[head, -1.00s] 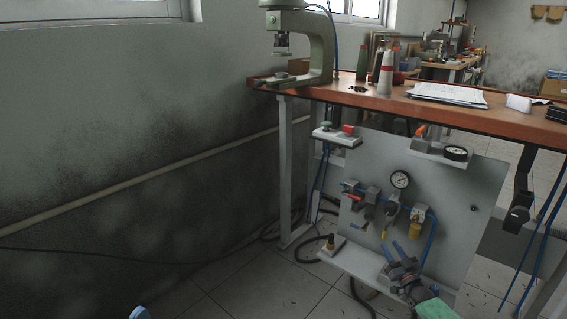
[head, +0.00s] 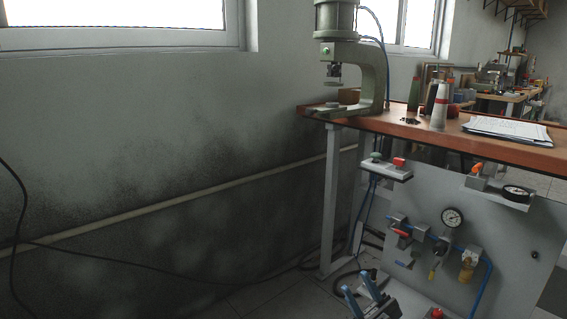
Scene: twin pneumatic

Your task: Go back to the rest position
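My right gripper (head: 358,288) shows at the bottom edge, right of centre, with its two blue fingers pointing up and apart. It is open, with nothing visible between the fingers. My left gripper is out of view.
The floor (head: 285,297) at the centre bottom is clear.

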